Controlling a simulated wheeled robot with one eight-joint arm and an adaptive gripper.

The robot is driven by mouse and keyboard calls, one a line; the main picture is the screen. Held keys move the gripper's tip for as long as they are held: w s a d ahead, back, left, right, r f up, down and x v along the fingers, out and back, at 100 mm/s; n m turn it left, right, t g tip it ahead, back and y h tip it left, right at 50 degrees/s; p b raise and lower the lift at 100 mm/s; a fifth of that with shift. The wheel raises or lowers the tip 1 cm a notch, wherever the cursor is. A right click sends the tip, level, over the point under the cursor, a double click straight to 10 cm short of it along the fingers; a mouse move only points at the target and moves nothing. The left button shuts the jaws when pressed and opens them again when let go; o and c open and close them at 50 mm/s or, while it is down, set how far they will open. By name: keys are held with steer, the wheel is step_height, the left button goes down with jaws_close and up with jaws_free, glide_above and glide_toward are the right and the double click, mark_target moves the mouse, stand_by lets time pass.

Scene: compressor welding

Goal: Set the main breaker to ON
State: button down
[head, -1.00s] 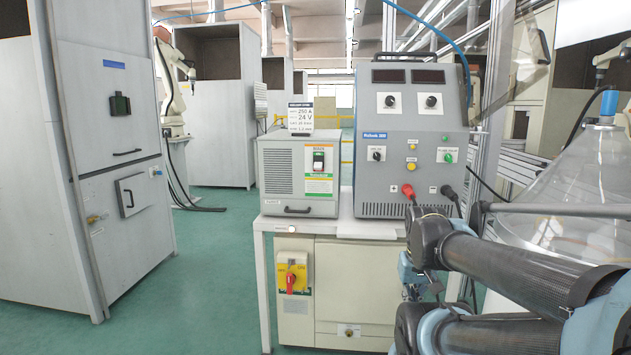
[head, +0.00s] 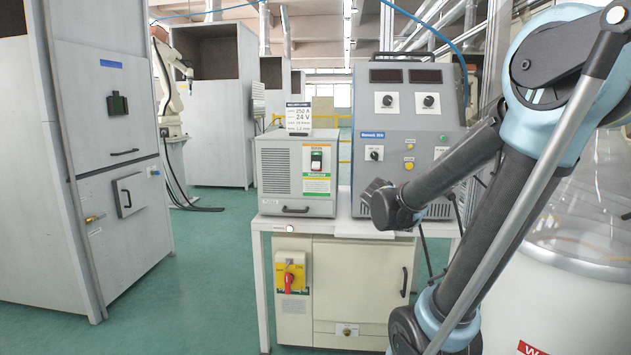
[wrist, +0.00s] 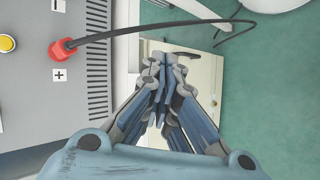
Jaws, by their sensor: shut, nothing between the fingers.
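A rotary switch with a red handle (head: 289,281) on a yellow plate (head: 281,265) is on the front of the cream cabinet (head: 330,315) below the table, in the head view. I take it to be the main breaker. Its handle hangs roughly vertical, and its markings are too small to read. My gripper (wrist: 163,75) is shut and empty in the wrist view, beside the grey power unit's front and above the cream cabinet's side. The breaker cannot be made out in the wrist view. In the head view the gripper's fingers cannot be clearly made out.
The grey power unit (head: 409,120) and a small grey box with a rocker switch (head: 316,160) stand on the white table (head: 300,222). A red plug (wrist: 62,50) with a black cable loops across the wrist view. The floor left of the table is clear.

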steer(key=w+a+r+n+t, duration=0.3)
steer(key=w+a+n, duration=0.2)
steer(key=w, duration=0.3)
steer(key=n+t+y, duration=0.6)
steer(key=n+t, duration=0.2)
steer(key=n, duration=1)
glide_toward(316, 180)
steer(key=s+f, duration=0.1)
steer(key=s, duration=0.2)
steer(key=shift+s+f, duration=0.1)
steer(key=shift+s, duration=0.05)
steer(key=w, duration=0.3)
steer(key=w+r, duration=0.1)
steer(key=w, duration=0.5)
steer(key=shift+w+d+r, duration=0.15)
steer(key=shift+w+r, duration=0.1)
steer(key=shift+w, duration=0.05)
steer(key=shift+w+r, duration=0.1)
steer(key=shift+r, duration=0.15)
steer(key=shift+s+r, duration=0.45)
steer(key=shift+r, duration=0.35)
steer(key=shift+s+r, duration=0.45)
steer(key=shift+r, duration=0.3)
